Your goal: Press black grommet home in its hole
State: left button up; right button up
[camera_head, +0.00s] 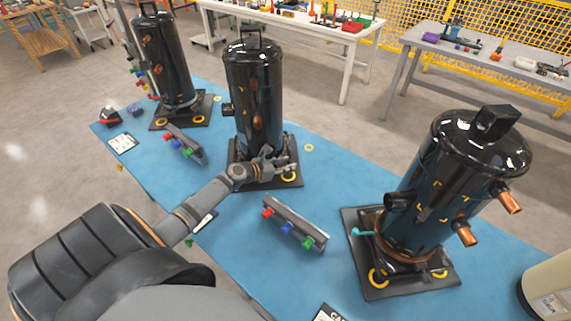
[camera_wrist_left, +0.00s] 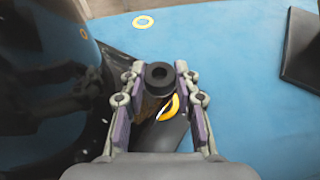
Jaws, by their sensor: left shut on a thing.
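My left gripper (camera_head: 284,163) reaches to the near right corner of the middle black compressor (camera_head: 255,95). In the left wrist view its two purple-padded fingers are shut on a black grommet (camera_wrist_left: 160,72), a short ring with a dark opening. The grommet is held above the corner of the black base plate (camera_head: 250,182). A yellow ring (camera_wrist_left: 171,107) on that corner shows partly behind the grommet; it also appears in the head view (camera_head: 290,178). The hole itself is hidden, and I cannot tell if the grommet touches the plate. My right gripper is not in view.
A right compressor (camera_head: 468,165) with copper pipes and a far left compressor (camera_head: 164,60) stand on the blue mat (camera_head: 225,215). Grey bars with coloured caps lie at the near middle (camera_head: 295,222) and left (camera_head: 184,143). A loose yellow ring (camera_head: 309,148) lies right of the middle compressor.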

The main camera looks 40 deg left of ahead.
pick_arm(q)
jog(key=shift+f+b, duration=0.3)
jog(key=shift+f, duration=0.15)
jog(key=o, duration=0.9)
jog(key=shift+o, duration=0.2)
jog(key=shift+s, duration=0.15)
jog(key=v, duration=0.7)
jog(key=shift+r, duration=0.1)
jog(key=shift+s, duration=0.1)
